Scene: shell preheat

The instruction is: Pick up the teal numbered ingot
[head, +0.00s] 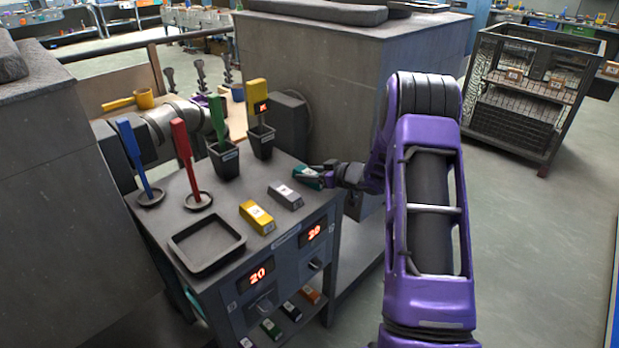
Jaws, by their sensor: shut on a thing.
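The teal ingot (307,176) has a pale label on top and is at the right edge of the grey bench top, in the head view. My gripper (318,174) reaches in from the right and is shut on the teal ingot. The fingers cover part of its right end. I cannot tell whether the ingot touches the bench or is slightly lifted. A grey ingot (285,195) and a yellow ingot (257,217) lie apart from it, nearer the front of the bench.
An empty dark tray (207,246) lies at the bench's front left. Blue (133,155) and red (185,158) upright tools stand in round holders. Green (217,118) and yellow (257,99) ones stand in dark cups. A large grey block (330,90) rises behind. Open floor lies right.

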